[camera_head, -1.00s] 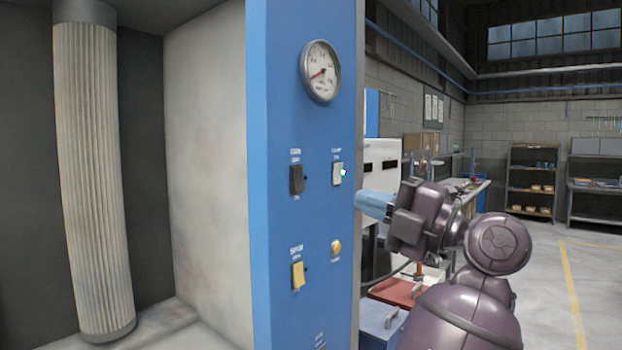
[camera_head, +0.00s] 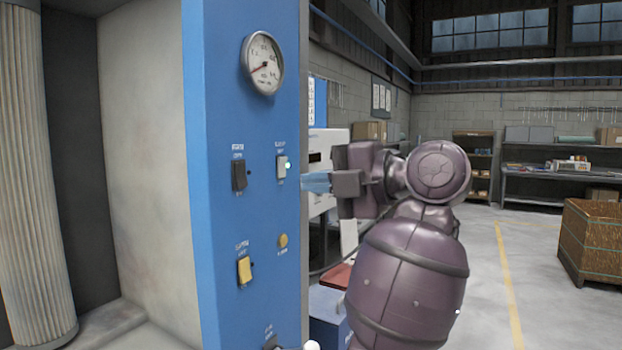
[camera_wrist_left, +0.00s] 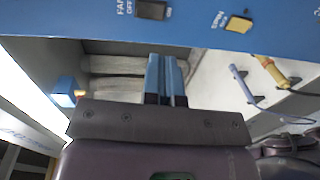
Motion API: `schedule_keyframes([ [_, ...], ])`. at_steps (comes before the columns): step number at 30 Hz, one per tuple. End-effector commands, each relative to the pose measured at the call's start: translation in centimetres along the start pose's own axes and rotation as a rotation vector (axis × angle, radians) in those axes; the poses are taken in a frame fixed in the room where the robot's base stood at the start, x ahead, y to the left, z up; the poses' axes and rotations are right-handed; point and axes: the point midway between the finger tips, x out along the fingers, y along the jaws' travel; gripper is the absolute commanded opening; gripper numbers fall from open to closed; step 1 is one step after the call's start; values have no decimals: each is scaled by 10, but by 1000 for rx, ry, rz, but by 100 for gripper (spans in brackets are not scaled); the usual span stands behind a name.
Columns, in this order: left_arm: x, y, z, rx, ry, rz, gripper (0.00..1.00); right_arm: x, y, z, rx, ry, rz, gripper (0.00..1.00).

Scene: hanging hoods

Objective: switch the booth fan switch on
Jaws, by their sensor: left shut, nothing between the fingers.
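The booth fan switch (camera_head: 239,176) appears to be the dark rocker at the left of the blue panel (camera_head: 215,90). In the left wrist view a dark switch (camera_wrist_left: 151,10) has a label reading FAN and OFF, partly cut off by the top edge. My left gripper (camera_head: 316,182) is shut and empty, its blue fingers at the panel's right edge, apart from the dark switch. The fingers also show in the left wrist view (camera_wrist_left: 165,80). My right gripper is out of view.
A white switch (camera_head: 282,167) with a lit lamp, a yellow switch (camera_head: 245,271), a yellow button (camera_head: 283,241) and a gauge (camera_head: 263,64) share the panel. A pleated filter (camera_head: 30,190) stands left. A crate (camera_head: 592,240) stands right on open floor.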

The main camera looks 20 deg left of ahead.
Motion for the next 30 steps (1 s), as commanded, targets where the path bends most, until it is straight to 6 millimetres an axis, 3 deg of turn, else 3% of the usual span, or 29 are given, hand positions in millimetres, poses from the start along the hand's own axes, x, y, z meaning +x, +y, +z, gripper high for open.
schedule_keyframes([
  [15, 90, 1, 0, 2, 4, 2, 0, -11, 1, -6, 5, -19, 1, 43],
  [21, 109, 1, 0, 2, 2, 1, 0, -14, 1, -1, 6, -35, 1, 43],
  [30, 115, 0, 0, 0, 0, 0, 0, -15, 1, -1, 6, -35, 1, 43],
])
